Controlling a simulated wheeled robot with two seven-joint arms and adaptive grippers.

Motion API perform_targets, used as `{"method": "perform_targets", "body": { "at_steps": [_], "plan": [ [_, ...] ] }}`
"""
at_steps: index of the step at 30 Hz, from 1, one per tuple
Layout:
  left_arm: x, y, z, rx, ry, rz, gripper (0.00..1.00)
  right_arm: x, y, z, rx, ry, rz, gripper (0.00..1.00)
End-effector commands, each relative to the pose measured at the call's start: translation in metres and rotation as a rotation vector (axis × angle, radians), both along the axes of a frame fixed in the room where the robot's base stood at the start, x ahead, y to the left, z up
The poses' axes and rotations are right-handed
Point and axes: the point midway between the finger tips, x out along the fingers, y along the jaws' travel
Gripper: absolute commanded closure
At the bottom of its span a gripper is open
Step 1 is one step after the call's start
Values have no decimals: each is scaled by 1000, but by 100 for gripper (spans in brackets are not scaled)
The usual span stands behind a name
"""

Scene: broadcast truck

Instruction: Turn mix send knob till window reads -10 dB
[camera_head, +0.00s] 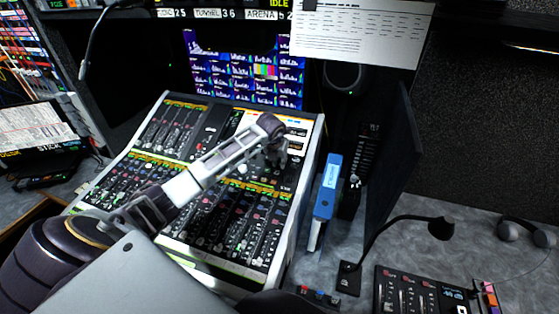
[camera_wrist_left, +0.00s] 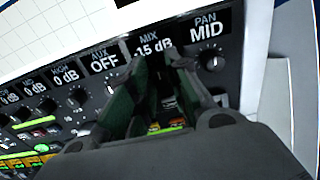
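The mix window (camera_wrist_left: 151,43) in the left wrist view reads -15 dB under the label MIX. It is on the mixing console (camera_head: 309,150), at the upper right of the panel in the head view. My left gripper (camera_head: 275,158) is down at that part of the console. In the left wrist view its two fingers (camera_wrist_left: 158,68) stand apart, pointing at the spot just below the mix window. The mix send knob there is mostly hidden between the fingertips. I cannot tell whether the fingers press on it. My right gripper is in neither view.
The pan knob (camera_wrist_left: 213,58) is close to the right finger, under a window reading MID. The aux knob (camera_wrist_left: 112,88) is close to the left finger, under OFF. A blue-topped object (camera_head: 328,188) and a gooseneck microphone (camera_head: 440,228) stand right of the console.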

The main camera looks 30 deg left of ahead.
Motion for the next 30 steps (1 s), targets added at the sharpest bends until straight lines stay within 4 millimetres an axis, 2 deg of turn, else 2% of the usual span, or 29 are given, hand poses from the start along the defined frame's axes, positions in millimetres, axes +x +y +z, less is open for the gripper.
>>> {"method": "perform_targets", "body": {
  "at_steps": [1,3,13,20,25,30],
  "plan": [
    [0,0,0,0,0,0,92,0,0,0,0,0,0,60],
    [0,0,0,0,0,0,100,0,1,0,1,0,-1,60],
    [0,0,0,9,2,-22,100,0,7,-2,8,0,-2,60],
    [1,1,0,46,8,-107,100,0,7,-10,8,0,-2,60],
    [1,1,0,89,17,-206,100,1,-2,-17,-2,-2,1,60],
    [1,0,-1,134,29,-316,100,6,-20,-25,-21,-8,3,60]
  ]
}}
